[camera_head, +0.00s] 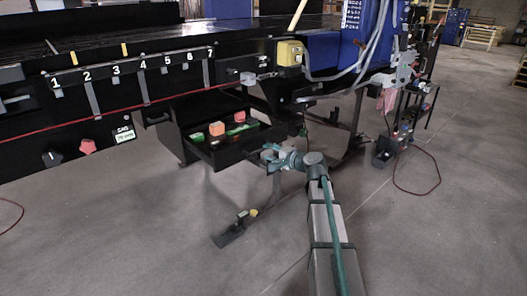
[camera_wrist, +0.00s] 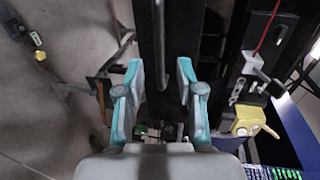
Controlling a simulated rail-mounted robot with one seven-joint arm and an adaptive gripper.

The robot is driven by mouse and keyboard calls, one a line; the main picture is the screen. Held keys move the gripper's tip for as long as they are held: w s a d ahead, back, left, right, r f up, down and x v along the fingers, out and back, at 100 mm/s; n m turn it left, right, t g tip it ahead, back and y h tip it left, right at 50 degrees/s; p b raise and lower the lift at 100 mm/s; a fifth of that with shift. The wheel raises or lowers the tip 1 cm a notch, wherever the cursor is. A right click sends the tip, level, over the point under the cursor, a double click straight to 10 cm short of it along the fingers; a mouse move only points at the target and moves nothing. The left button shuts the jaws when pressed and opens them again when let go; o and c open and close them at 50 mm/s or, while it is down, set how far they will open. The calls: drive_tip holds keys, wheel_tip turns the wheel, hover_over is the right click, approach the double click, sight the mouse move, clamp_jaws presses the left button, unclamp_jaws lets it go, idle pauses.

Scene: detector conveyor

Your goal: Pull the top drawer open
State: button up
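The black drawer (camera_head: 232,152) under the conveyor stands pulled out in the head view, its inside showing green, orange and red items. I cannot tell whether another drawer lies below it. My gripper (camera_head: 268,156) is at the right end of the drawer's front. In the wrist view my gripper (camera_wrist: 160,75) has its two teal fingers apart. A dark panel, which looks like the drawer front (camera_wrist: 178,35), runs between and beyond them, with a thin grey bar (camera_wrist: 160,45) along it. I see no clear contact between the fingers and the bar.
The black conveyor frame (camera_head: 120,100) with numbered hooks is above and left. A yellow box (camera_head: 289,53) is mounted above the drawer and also shows in the wrist view (camera_wrist: 247,116). A black pedal-like object (camera_head: 231,233) lies on the floor. Open floor is in front.

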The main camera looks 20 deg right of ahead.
drive_tip(key=v, duration=0.7)
drive_tip(key=shift+a, duration=0.1)
drive_tip(key=s+a+f+n+g+h, duration=0.1)
drive_tip(key=s+a+f+n+g, duration=0.2)
drive_tip(key=f, duration=0.6)
drive_tip(key=s+a+f+n+g, duration=0.1)
drive_tip(key=s+f+g, duration=0.3)
drive_tip(key=f, duration=0.5)
drive_tip(key=s+a+f+n+g+h, duration=0.1)
drive_tip(key=s+a+f+n+g, duration=0.1)
drive_tip(key=s+f, duration=0.5)
drive_tip(key=s+a+f+n+g+h, duration=0.1)
drive_tip(key=s+a+f+g, duration=0.2)
drive_tip(key=s+f, duration=0.6)
drive_tip(key=s+a+f+n+g, duration=0.2)
drive_tip(key=s+f+g, duration=0.1)
drive_tip(key=s+f, duration=0.55)
drive_tip(key=s+a+f+n+g+h, duration=0.2)
drive_tip(key=s+f+g, duration=0.3)
drive_tip(key=s, duration=0.8)
drive_tip(key=s+a+f+n+g+h, duration=0.1)
drive_tip(key=s+a+f+n+g, duration=0.15)
drive_tip(key=s+f, duration=0.75)
wheel_tip(320, 180, up, 17)
drive_tip(key=s+t+p, duration=0.1)
drive_tip(key=s+p, duration=0.1)
drive_tip(key=p, duration=1.4)
drive_tip(key=shift+a+h, duration=0.3)
drive_tip(key=shift+a, duration=0.05)
